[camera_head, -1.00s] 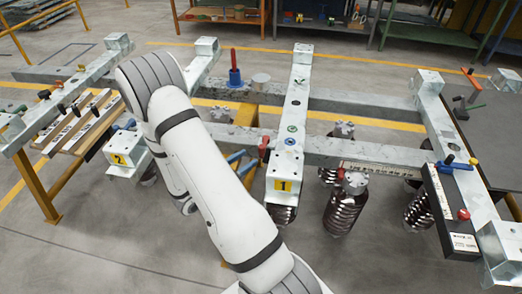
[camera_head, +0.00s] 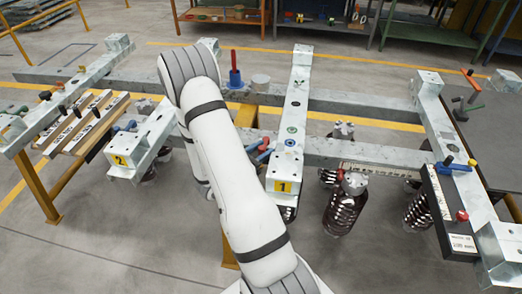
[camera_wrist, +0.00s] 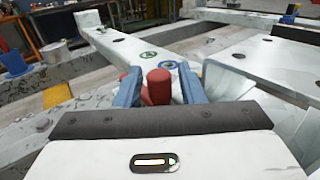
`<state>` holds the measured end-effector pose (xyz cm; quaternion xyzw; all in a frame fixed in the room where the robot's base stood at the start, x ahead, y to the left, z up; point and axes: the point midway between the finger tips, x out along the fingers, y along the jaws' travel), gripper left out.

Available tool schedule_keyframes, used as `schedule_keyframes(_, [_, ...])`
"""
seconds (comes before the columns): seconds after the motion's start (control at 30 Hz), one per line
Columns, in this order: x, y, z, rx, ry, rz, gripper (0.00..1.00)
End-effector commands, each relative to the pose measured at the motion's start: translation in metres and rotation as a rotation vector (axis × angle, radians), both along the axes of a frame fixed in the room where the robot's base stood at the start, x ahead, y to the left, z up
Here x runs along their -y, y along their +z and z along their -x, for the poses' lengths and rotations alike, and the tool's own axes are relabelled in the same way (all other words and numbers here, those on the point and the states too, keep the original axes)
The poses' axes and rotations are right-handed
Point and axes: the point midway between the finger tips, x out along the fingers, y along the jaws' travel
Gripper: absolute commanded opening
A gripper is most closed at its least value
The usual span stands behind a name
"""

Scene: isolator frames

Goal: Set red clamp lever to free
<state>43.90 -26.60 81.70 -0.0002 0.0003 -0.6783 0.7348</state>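The red clamp lever (camera_head: 253,147) is on the pale metal crossbeam just behind the plate marked 1 (camera_head: 283,187). In the head view my gripper (camera_head: 264,153) is at the lever, its blue fingers beside the red handle and its body partly hidden by my arm. In the wrist view my gripper (camera_wrist: 160,78) has its two blue fingers apart, with the red lever (camera_wrist: 158,84) standing between them. A little red also shows by the left finger. The fingers look very close to the lever, but firm contact on both sides is not visible.
A blue post with a red top (camera_head: 235,72) stands on the rear beam at left. Dark ribbed cylinders (camera_head: 343,210) hang right of plate 1. Another clamp with a blue lever (camera_head: 452,163) sits on the right beam. Plate 2 (camera_head: 122,160) is at left.

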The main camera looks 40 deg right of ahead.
Motion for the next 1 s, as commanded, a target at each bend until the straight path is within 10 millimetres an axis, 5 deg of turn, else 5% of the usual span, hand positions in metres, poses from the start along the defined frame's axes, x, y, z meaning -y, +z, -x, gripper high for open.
schedule_keyframes(0.43, [0.0, 0.0, 0.0, 0.0, -0.002, 0.0, 0.0])
schedule_keyframes(1.0, [0.007, 0.0, 0.004, 0.0, -0.068, 0.0, 0.0])
